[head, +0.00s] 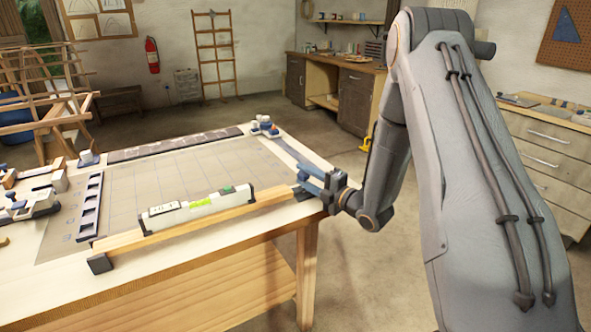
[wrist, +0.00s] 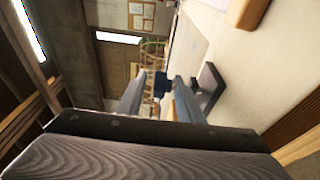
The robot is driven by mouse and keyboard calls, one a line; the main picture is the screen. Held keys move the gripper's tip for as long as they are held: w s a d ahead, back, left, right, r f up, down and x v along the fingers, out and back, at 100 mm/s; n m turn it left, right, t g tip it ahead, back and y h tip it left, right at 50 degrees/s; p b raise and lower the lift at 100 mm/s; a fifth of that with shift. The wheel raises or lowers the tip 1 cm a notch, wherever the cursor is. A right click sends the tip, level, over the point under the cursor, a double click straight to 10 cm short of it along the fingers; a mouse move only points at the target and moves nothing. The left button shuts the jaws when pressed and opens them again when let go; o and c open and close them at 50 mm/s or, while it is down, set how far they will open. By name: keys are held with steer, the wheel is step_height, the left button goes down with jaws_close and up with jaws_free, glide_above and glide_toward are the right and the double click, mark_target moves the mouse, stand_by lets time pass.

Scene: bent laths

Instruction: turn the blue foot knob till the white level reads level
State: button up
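A white level (head: 175,217) with a yellow-green vial lies along a wooden lath (head: 150,238) near the bench's front edge. The vial's bubble is too small to read. A black foot (head: 99,264) is at the lath's left end. My gripper (head: 303,183) is at the lath's right end, just over the bench's right edge. In the wrist view my gripper's two fingers (wrist: 160,88) stand apart, with a dark blue piece, seemingly the blue foot knob (wrist: 161,83), between their tips. I cannot tell whether they touch it. In the head view the knob is largely hidden by the fingers.
The workbench (head: 200,270) carries a gridded board (head: 165,180), a black slotted strip (head: 90,207) and blue-and-white clamps (head: 265,126) at the corners. The floor right of the bench is clear.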

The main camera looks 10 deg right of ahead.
steer(key=shift+p+x, duration=0.35)
steer(key=shift+x, duration=1.9)
steer(key=shift+w+r, duration=0.1)
jaws_close()
